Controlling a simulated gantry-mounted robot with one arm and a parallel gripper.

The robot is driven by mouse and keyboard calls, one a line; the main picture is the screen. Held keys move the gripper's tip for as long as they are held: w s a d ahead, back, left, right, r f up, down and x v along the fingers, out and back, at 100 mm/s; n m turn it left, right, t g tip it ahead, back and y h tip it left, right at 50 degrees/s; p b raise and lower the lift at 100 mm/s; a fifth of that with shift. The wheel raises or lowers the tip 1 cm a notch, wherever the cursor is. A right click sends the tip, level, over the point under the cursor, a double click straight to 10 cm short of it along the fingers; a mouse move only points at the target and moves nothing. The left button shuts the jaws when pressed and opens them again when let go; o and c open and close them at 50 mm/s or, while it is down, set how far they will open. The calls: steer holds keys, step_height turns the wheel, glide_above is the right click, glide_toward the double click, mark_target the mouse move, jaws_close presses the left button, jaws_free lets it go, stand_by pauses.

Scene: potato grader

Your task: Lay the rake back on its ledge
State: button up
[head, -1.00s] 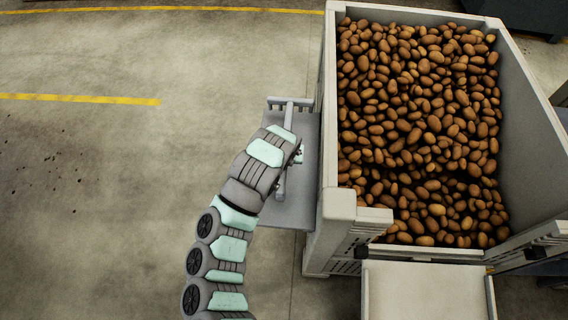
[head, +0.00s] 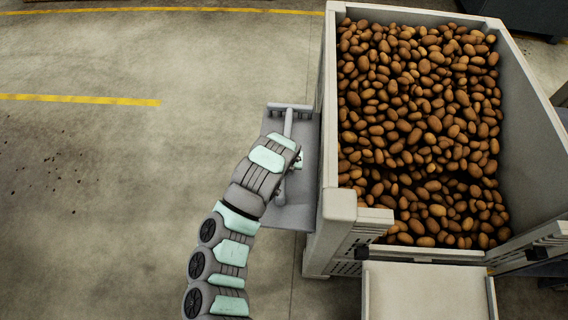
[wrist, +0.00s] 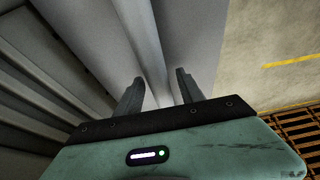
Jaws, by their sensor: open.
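The rake (head: 288,122) is pale grey, with a long straight handle and a crossbar head at the far end. It lies along the grey ledge (head: 304,208) on the left side of the potato crate, its head by the ledge's far end. My gripper (head: 291,172) is over the handle's middle, largely hidden by my arm in the head view. In the wrist view my gripper's two fingers (wrist: 158,88) stand apart, with the handle (wrist: 150,50) running between them. Whether the handle rests fully on the ledge cannot be told.
The tall grey crate (head: 341,204), full of potatoes, stands right beside the ledge on the right. A pale chute (head: 425,290) is at the crate's near side.

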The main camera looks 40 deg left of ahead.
steer(key=shift+r, duration=0.1)
steer(key=p+v, duration=0.2)
steer(key=v, duration=0.8)
steer(key=shift+r, duration=0.4)
steer(key=shift+s+d+r, duration=0.25)
steer(key=shift+s+r, duration=0.05)
steer(key=shift+r, duration=0.25)
